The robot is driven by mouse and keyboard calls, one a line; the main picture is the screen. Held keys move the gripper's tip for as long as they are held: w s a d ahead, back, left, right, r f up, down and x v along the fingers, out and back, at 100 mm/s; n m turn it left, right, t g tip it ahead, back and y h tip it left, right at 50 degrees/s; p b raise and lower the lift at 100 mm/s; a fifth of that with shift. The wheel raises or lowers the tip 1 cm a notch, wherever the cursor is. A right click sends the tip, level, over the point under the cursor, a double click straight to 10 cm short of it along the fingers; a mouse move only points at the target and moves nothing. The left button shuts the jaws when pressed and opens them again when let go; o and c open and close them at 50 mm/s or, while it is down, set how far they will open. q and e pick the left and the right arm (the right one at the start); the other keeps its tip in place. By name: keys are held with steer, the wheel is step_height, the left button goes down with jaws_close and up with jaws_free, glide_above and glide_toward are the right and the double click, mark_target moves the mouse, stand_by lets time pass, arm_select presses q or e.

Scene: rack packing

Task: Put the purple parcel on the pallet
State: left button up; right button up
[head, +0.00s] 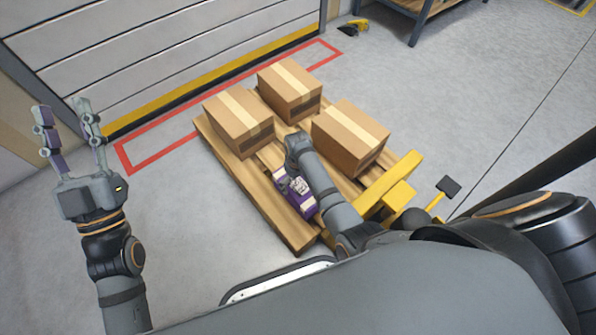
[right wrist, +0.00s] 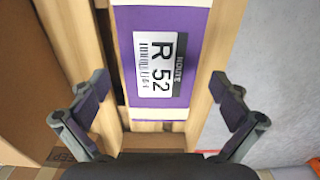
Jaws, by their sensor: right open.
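The purple parcel (head: 297,192) lies on the wooden pallet (head: 295,234), near its front edge in the head view. My right arm partly covers it. In the right wrist view the parcel (right wrist: 190,50) shows its purple face with a white label reading "R 52". My right gripper (right wrist: 158,112) is open above the parcel, with one finger on each side and apart from it. Pallet boards (right wrist: 207,75) show beside the parcel. My left gripper (head: 72,140) is open and empty, raised at the left of the head view, away from the pallet.
Three cardboard boxes, a left one (head: 238,122), a back one (head: 289,90) and a right one (head: 350,137), stand on the pallet. A yellow frame (head: 390,182) is at its right end. A shutter door (head: 150,50) stands behind, and a red floor outline (head: 155,148) runs along it.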

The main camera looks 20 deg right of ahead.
step_height(320, 180, up, 3)
steer(key=shift+f+p, duration=0.15)
steer(key=shift+p, duration=0.55)
step_height(320, 180, up, 2)
steer(key=shift+r+p, duration=0.25)
steer(key=shift+p, duration=0.4)
steer(key=shift+d, duration=0.1)
steer(key=d+t, duration=0.1)
steer(key=d+m+t, duration=0.1)
steer(key=t, duration=0.1)
steer(key=shift+s+d, duration=0.2)
steer(key=shift+d, duration=0.05)
arm_select(q)
step_height(320, 180, down, 26)
steer(key=n+g+y, duration=0.1)
steer(key=g, duration=1.1)
steer(key=shift+w+r, duration=0.2)
steer(key=shift+w, duration=0.2)
arm_select(e)
steer(key=s+d+r+m+t, duration=0.1)
steer(key=r+t, duration=0.4)
steer(key=r, duration=0.5)
steer(key=s+d+r+m+t+y, duration=0.1)
steer(key=s+r+t, duration=0.2)
steer(key=r+t, duration=0.3)
step_height(320, 180, up, 5)
steer(key=shift+d+f+m, duration=0.15)
steer(key=shift+m, duration=0.15)
steer(key=shift+s, duration=0.1)
